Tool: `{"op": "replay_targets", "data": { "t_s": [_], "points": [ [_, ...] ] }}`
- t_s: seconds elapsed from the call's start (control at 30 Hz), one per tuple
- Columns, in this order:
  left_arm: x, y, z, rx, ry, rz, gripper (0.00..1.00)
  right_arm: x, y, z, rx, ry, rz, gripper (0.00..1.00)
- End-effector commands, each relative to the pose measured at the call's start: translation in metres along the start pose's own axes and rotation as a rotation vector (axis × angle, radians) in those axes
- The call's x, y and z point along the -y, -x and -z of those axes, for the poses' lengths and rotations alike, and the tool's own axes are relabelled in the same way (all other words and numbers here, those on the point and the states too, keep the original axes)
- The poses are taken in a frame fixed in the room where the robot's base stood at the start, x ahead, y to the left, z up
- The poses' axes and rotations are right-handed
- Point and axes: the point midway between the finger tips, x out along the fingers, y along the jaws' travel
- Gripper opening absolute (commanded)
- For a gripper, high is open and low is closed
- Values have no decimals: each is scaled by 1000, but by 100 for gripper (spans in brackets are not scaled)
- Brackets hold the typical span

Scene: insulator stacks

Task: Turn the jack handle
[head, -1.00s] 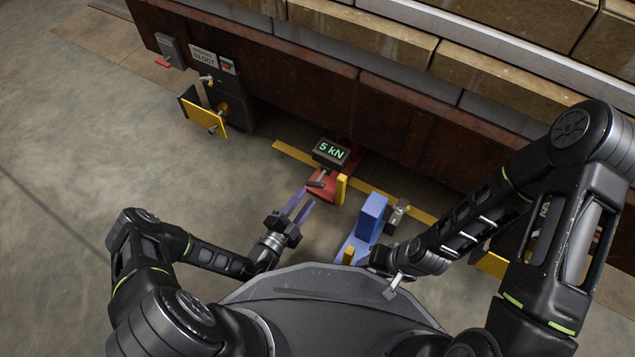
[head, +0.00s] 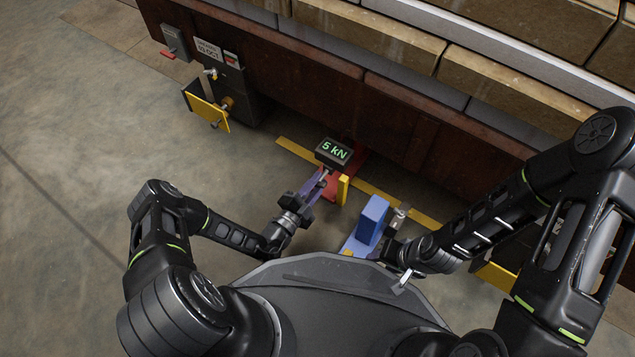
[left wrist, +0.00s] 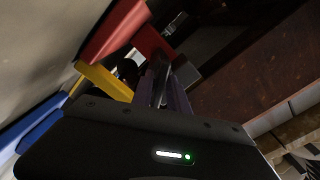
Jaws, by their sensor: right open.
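The red jack (head: 331,188) stands on the floor by the dark red beam, with a display reading "5 kN" (head: 333,152) above it. Its grey handle (head: 323,178) points toward me. My left gripper (head: 317,186) has its purple fingers on either side of the handle. In the left wrist view the fingers (left wrist: 163,90) flank a grey bar, and the red jack body (left wrist: 150,45) lies just beyond. Whether they press on the handle is unclear. My right gripper (head: 394,247) is open beside the blue block, its fingers partly hidden.
A blue block on a blue base (head: 371,220) stands right of the jack. A yellow upright plate (head: 342,190) is close to the jack's right side. A dark box with a yellow flap (head: 207,112) stands at the back left. Floor at left is clear.

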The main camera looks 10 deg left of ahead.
Motion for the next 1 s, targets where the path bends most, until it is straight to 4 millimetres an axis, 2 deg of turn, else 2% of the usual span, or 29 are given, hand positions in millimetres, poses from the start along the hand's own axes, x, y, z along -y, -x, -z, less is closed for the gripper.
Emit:
{"op": "replay_targets", "data": {
  "t_s": [0.03,0.23,0.77,1.0],
  "points": [
    [0,0,0,0,0,0,15,0,0,0,0,0,0,44],
    [0,0,0,0,0,0,0,0,0,0,0,0,0,44],
    [0,0,0,0,-8,0,0,0,0,0,0,0,0,44],
    [0,0,0,0,-69,0,0,0,1,0,0,0,0,44]
  ]
}}
